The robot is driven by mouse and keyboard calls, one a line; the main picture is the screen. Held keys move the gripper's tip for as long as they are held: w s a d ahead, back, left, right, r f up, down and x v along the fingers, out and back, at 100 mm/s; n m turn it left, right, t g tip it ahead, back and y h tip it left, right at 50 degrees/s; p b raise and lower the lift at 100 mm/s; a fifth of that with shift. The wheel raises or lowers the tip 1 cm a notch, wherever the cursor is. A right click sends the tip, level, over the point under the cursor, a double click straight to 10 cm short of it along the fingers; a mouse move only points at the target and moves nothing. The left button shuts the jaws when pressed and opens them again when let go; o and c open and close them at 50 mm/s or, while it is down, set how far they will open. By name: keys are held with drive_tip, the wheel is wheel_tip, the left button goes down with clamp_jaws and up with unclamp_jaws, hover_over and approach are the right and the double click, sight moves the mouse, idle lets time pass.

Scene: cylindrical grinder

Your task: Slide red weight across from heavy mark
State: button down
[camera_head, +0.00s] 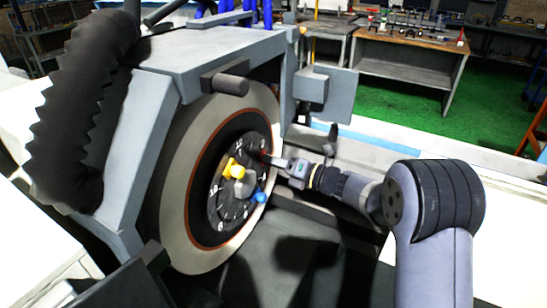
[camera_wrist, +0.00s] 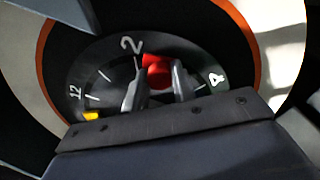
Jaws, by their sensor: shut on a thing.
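The red weight (camera_wrist: 158,72) sits on the black numbered dial (camera_wrist: 98,64) of the grinding wheel. In the wrist view it is between the white 2 and the white 4, close to the 2. My gripper (camera_wrist: 157,82) has one finger on each side of the red weight and is shut on it. In the head view my gripper (camera_head: 274,160) reaches the dial's upper right edge from the right, and the red weight is mostly hidden there. I cannot make out a heavy mark.
A yellow weight (camera_head: 234,170) is on the dial's upper left and a blue weight (camera_head: 261,197) on its lower right. A grey hub (camera_head: 245,185) stands out at the centre. The wheel guard (camera_head: 200,55) encloses the wheel's top and left. A grey box (camera_head: 311,88) hangs above my gripper.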

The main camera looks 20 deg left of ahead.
drive_tip(key=shift+w+f+b, duration=0.1)
drive_tip(key=shift+f+b, duration=0.25)
drive_tip(key=shift+f, duration=0.7)
drive_tip(key=c, duration=1.2)
unclamp_jaws()
drive_tip(key=shift+d, duration=0.1)
drive_tip(key=d, duration=0.2)
drive_tip(key=d+b, duration=0.1)
drive_tip(key=d, duration=0.2)
drive_tip(key=d+b, duration=0.1)
drive_tip(key=d, duration=0.1)
drive_tip(key=shift+s+d, duration=0.2)
drive_tip(key=shift+s, duration=0.1)
